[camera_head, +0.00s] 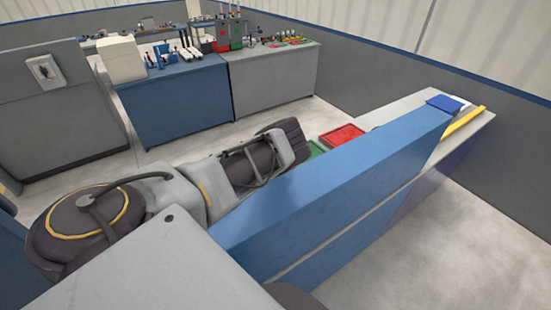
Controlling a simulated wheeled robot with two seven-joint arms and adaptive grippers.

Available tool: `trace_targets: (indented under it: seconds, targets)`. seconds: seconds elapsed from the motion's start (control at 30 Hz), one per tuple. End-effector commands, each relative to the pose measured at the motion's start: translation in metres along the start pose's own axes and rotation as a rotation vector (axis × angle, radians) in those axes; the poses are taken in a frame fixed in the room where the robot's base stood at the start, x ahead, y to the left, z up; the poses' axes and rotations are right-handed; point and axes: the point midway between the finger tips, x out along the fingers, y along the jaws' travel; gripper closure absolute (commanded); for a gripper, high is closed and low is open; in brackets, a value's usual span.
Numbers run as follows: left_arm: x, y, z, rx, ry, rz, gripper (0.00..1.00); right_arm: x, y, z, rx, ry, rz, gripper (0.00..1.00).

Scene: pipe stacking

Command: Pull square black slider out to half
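I cannot make out a square black slider anywhere in the head view. A jointed arm (182,190) in grey and dark segments comes in from the lower left and runs toward the middle. It appears to be my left arm. Its far dark end (288,140) stops beside the long blue panel, and no fingers show there. Neither gripper is visible, so I cannot see whether either one holds anything.
The blue panel (330,185) crosses the middle right. Behind it a grey worktop (400,103) carries a red tray (341,135) and a green tray (316,150). A blue-fronted bench (185,105) and a grey-fronted bench (270,82) hold small parts. Bare floor lies between.

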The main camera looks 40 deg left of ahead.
Motion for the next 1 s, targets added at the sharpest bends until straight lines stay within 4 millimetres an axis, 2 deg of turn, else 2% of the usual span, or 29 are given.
trace_targets:
  seconds: [0.2, 0.53, 1.0]
  targets:
    - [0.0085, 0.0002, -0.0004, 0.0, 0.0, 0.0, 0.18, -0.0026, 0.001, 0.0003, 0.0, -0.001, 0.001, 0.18]
    - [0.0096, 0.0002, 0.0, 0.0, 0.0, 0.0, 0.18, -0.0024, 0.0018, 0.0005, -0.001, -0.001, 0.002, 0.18]
    - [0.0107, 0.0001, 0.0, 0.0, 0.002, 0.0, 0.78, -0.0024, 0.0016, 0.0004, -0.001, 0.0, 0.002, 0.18]
